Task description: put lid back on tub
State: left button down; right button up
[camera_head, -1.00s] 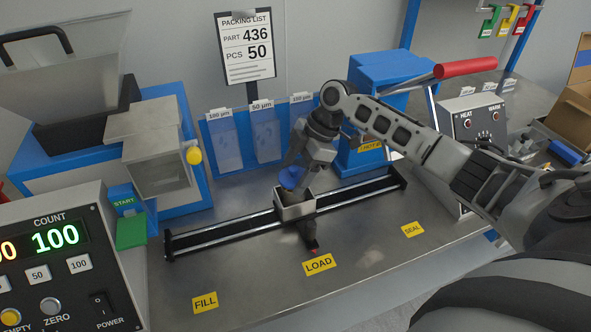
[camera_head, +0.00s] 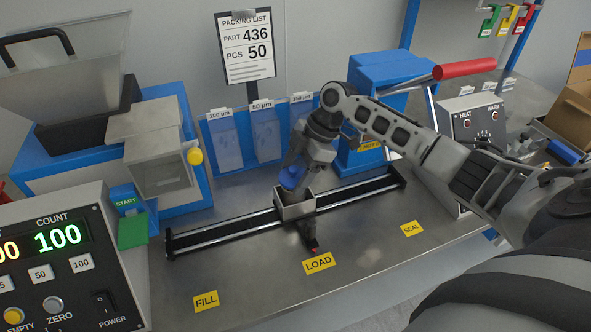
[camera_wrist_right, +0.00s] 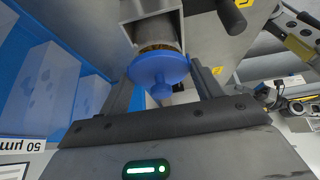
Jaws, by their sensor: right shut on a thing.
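The blue lid (camera_head: 291,177) with its knob is between the fingers of my right gripper (camera_wrist_right: 165,75), which is shut on it. In the right wrist view the lid (camera_wrist_right: 157,69) is a round disc, its knob pointing toward the wrist. The tub (camera_wrist_right: 156,39), a clear cylinder with brownish contents, shows right behind the lid. It stands in the grey square holder (camera_head: 296,209) on the rail. The lid is over the tub's mouth; I cannot tell whether it touches the rim. My left gripper is not in view.
The black rail (camera_head: 370,192) runs across the metal bench, with FILL, LOAD (camera_head: 319,263) and SEAL labels in front. A counter box (camera_head: 65,255) and feeder (camera_head: 150,150) stand left. A blue press with a red handle (camera_head: 465,68) stands behind right. The front of the bench is clear.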

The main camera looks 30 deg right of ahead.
jog(key=o, duration=1.2)
jog(key=shift+o, duration=0.2)
jog(key=shift+r+p, duration=1.3)
jog(key=shift+r, duration=2.2)
grip_shut()
